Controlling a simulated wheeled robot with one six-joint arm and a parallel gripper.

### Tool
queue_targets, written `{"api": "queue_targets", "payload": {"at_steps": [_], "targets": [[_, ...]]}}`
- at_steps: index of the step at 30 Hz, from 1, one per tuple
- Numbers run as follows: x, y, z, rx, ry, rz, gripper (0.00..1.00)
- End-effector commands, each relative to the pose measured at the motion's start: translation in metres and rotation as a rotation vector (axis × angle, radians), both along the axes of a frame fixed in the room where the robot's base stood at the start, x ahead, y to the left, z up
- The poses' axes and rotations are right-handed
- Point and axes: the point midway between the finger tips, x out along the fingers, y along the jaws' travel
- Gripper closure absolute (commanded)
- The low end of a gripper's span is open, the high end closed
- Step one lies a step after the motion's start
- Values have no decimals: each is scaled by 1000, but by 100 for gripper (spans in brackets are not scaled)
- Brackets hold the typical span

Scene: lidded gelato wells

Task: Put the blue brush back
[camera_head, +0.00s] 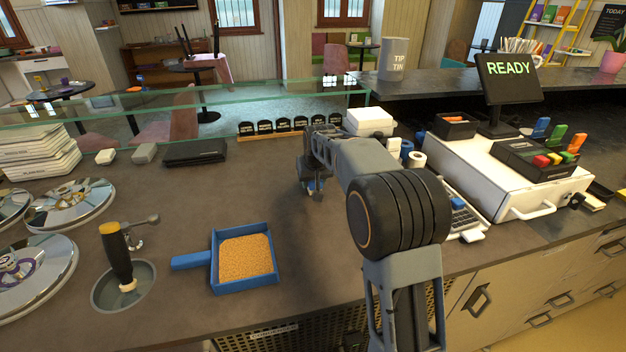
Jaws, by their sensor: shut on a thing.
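My gripper (314,190) is over the dark counter, right of the middle, pointing down. It is shut on a small blue thing, which appears to be the blue brush (313,183). I cannot tell whether the brush touches the counter. A blue dustpan (190,261) filled with tan crumbs lies nearer the front edge, left of and apart from my gripper.
Metal lids (70,205) lie at the left, beside a round well (124,286) with a black-handled tool standing in it. A black case (195,152), a row of black holders (282,127) and a glass guard (200,100) line the back. A white cash drawer (470,170) stands right.

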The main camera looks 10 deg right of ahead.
Motion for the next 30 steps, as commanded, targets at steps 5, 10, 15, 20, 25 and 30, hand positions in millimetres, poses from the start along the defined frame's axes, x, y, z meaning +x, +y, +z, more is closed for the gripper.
{"api": "queue_targets", "payload": {"at_steps": [5, 10, 15, 20, 25, 30], "targets": [[0, 0, -1, 0, 0, 0, 92], [0, 0, -3, 0, 0, 0, 92], [0, 0, -6, 0, 0, 0, 92], [0, 0, -8, 0, 0, 0, 92], [0, 0, -9, 0, -1, 0, 51], [0, 0, -9, 0, 0, 0, 50]]}}
